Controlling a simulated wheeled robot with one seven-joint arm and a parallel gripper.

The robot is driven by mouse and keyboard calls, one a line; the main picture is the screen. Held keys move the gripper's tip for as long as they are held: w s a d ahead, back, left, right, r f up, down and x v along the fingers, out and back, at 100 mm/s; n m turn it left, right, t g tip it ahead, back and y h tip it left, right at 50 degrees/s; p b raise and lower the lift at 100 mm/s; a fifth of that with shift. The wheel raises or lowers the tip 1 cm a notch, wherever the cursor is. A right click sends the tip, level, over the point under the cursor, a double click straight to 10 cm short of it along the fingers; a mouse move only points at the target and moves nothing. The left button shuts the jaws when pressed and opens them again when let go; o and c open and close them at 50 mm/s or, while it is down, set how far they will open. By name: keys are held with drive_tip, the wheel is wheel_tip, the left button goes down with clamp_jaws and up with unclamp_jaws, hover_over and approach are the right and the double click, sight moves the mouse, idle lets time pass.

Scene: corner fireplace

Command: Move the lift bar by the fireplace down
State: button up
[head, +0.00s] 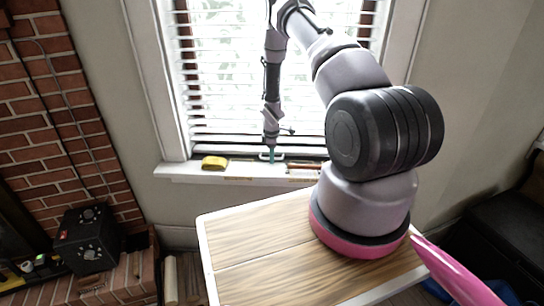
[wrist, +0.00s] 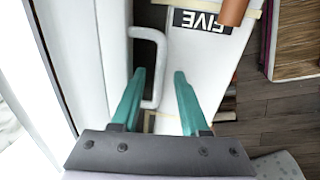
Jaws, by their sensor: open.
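The lift bar (wrist: 161,62) is a white U-shaped handle on the white window frame, seen in the wrist view. In the head view it is a small pale shape (head: 265,157) at the bottom of the window, partly behind my gripper (head: 271,154). In the wrist view my gripper (wrist: 159,74) has two teal fingers spread apart. The lift bar's long side shows between them, closer to the left finger. The left finger hides part of the bar's near end. I cannot tell whether a finger touches it. Nothing is clamped.
The white sill (head: 190,172) holds a yellow object (head: 214,162) on the left and reddish-brown items (head: 304,167) on the right. A "FIVE" label (wrist: 203,21) lies beside the bar. White blinds (head: 225,70) hang above. The brick fireplace (head: 60,110) stands left.

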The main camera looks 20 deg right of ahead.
wheel_tip(320, 180, up, 10)
drive_tip(key=s, duration=0.1)
drive_tip(key=shift+s+a+r, duration=0.25)
drive_tip(key=shift+s+a, duration=0.1)
drive_tip(key=shift+s, duration=0.05)
drive_tip(key=s+a+r+m+t, duration=0.1)
drive_tip(key=s+r+m, duration=0.15)
drive_tip(key=r, duration=0.85)
drive_tip(key=s+r+m+t, duration=0.1)
drive_tip(key=s+r+m, duration=0.15)
drive_tip(key=r, duration=0.75)
drive_tip(key=s+a+r+m, duration=0.15)
drive_tip(key=r+m, duration=0.25)
drive_tip(key=r, duration=0.7)
drive_tip(key=s+a+r+m+t+y, duration=0.1)
drive_tip(key=s+r+m, duration=0.2)
drive_tip(key=s+r, duration=0.2)
drive_tip(key=s+a+r+m+t+y, duration=0.1)
drive_tip(key=s+r, duration=0.4)
drive_tip(key=s, duration=0.7)
drive_tip(key=s+a+r+m+t, duration=0.1)
drive_tip(key=s+a+r+m, duration=0.2)
drive_tip(key=s, duration=0.5)
wheel_tip(320, 180, up, 3)
drive_tip(key=shift+s+a+f+m+y, duration=0.2)
drive_tip(key=shift+s+m+y, duration=0.2)
drive_tip(key=shift+m, duration=0.5)
